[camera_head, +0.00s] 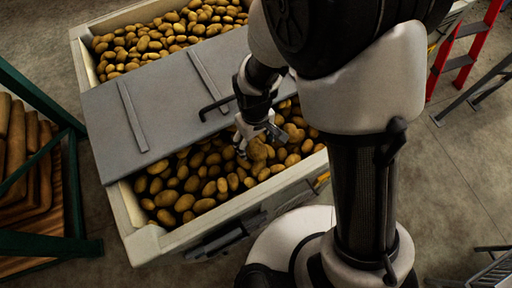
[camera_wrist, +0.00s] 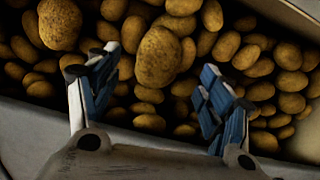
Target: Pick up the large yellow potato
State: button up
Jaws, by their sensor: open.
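A large yellow-brown potato (camera_wrist: 158,57) lies on the heap in the wrist view, bigger than most around it. A second large potato (camera_wrist: 60,24) lies to its left. In the head view a large potato (camera_head: 257,150) shows just below my gripper (camera_head: 259,140). In the wrist view my gripper (camera_wrist: 156,76) is open, with blue-padded fingers spread to either side of the first large potato. Nothing is held between them. I cannot tell how far the fingertips are above the heap or whether they touch any potato.
The pale bin (camera_head: 148,240) holds many potatoes, and its walls rise around the heap. A grey lid (camera_head: 165,95) with a dark handle covers the middle of the bin, close to my gripper. A green rack (camera_head: 76,185) stands at left, and a red ladder (camera_head: 467,50) at upper right.

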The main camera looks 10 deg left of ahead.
aim_at(256, 146)
notch_tip(256, 146, down, 5)
jog(key=shift+r+b, duration=0.1)
jog(key=shift+b, duration=0.9)
jog(key=shift+c, duration=0.3)
jog(key=c, duration=1.2)
